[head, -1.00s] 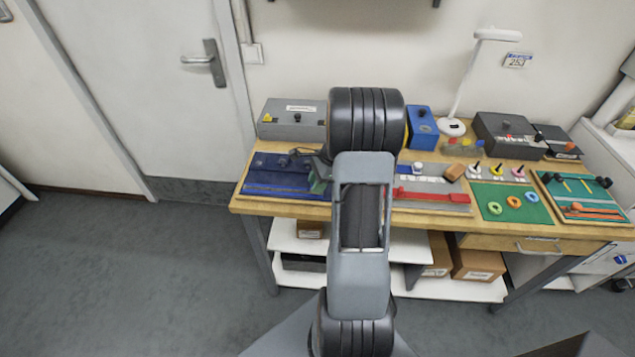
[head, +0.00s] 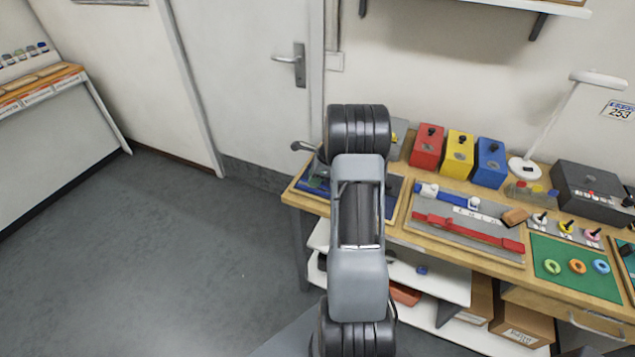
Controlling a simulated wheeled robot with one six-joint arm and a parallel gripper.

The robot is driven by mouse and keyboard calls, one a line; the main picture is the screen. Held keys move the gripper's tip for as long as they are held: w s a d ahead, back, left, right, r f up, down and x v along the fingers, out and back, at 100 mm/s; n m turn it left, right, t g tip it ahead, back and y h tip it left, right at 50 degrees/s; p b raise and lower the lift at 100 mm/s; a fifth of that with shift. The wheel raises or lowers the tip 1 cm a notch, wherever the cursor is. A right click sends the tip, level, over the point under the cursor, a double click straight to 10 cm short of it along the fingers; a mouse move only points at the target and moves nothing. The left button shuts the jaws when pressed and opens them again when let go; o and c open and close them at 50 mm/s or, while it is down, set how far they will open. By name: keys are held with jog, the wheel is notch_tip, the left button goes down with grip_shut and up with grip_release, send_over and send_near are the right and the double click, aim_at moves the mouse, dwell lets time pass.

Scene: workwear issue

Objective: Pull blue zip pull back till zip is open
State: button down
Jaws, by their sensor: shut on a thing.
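The blue zip pull cannot be made out. A navy panel (head: 394,186) lies at the left end of the workbench, with its middle hidden behind my arm. To its right, a grey board carries a blue strip (head: 428,190) with white pieces and a longer red strip (head: 468,231). My arm stands over the navy panel, and its forearm and large dark joint block the view of my gripper. No fingertips show, so I cannot see what they touch. A dark part juts out to the left of my arm above the panel.
Red (head: 427,146), yellow (head: 459,153) and blue (head: 490,162) boxes stand at the back, beside a white lamp (head: 524,168). A green mat (head: 570,285) with coloured rings lies at right. Boxes sit on the shelf below. Floor at left is clear.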

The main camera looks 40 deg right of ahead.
aim_at(301, 184)
jog(key=shift+w+a+r, duration=0.1)
jog(key=shift+w+a, duration=0.2)
jog(key=shift+w, duration=0.35)
jog(key=shift+w+a, duration=0.3)
jog(key=shift+w, duration=0.3)
jog(key=c, duration=0.9)
grip_release()
jog(key=shift+w+a, duration=0.1)
jog(key=shift+w, duration=0.05)
jog(key=shift+o, duration=0.2)
jog(key=b+v, duration=0.1)
jog(key=v, duration=1.2)
jog(key=shift+s+r, duration=0.25)
jog(key=shift+r, duration=0.05)
